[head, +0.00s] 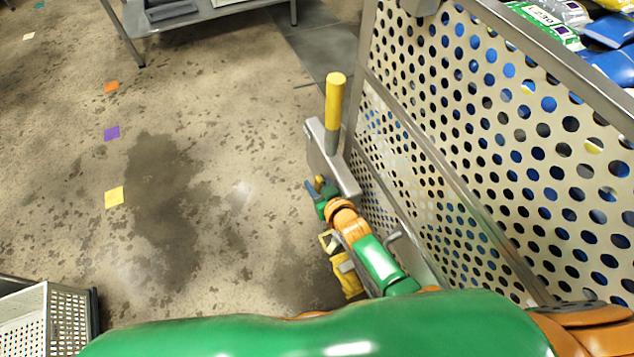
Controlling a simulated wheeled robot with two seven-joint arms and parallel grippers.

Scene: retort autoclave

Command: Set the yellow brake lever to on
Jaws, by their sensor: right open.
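The brake lever (335,95) has a yellow handle on a grey shaft. I cannot read an on or off mark. My right gripper (316,186) is open and empty, just below the bracket in the picture and apart from the yellow handle. The bracket's lower end partly hides the view around its fingers. My right arm runs along the cart's side. My left gripper is out of view.
A yellow and grey part (345,275) sits low beside my right arm. A light crate (40,318) stands at the lower left, and a metal table (200,18) at the back.

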